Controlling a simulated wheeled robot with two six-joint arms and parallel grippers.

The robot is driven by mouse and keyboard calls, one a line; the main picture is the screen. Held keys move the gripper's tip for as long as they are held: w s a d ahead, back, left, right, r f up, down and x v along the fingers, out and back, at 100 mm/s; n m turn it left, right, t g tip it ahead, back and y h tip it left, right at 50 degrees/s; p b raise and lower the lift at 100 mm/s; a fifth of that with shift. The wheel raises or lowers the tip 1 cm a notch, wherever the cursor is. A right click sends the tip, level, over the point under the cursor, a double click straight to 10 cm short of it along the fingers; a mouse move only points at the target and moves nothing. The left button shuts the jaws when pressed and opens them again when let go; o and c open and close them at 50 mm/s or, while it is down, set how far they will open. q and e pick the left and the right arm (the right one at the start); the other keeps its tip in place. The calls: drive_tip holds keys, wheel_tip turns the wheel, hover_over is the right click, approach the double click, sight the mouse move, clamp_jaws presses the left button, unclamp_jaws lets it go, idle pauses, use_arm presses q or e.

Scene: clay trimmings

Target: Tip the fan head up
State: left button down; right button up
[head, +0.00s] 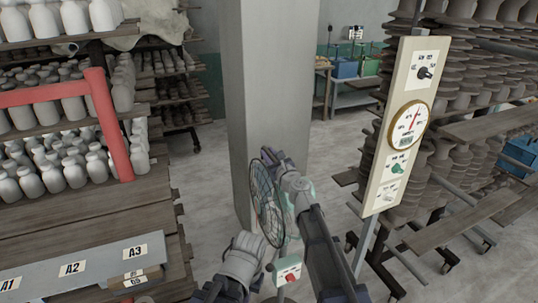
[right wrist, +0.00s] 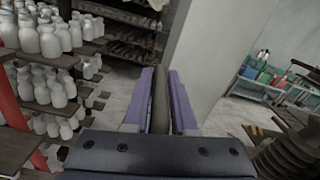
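The fan head (head: 265,203) is a round dark wire cage, seen nearly edge-on and standing close to upright in the middle of the head view. A pale green housing shows behind it, and a control box with a red knob (head: 289,272) sits below. My right gripper (head: 272,158) is at the cage's upper rim. In the right wrist view its two purple fingers (right wrist: 161,100) lie on either side of a dark olive strip of the fan head (right wrist: 160,103), which fills the gap. Only parts of my left arm show at the bottom; its fingertips do not.
A grey pillar (head: 275,80) stands right behind the fan. A panel with a dial gauge (head: 410,125) stands to the right, before racks of stacked clay ware. Shelves of white bottles (head: 65,175) and a labelled ledge (head: 75,268) are at left.

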clamp_jaws()
drive_tip(key=shift+d, duration=0.1)
idle(0.9)
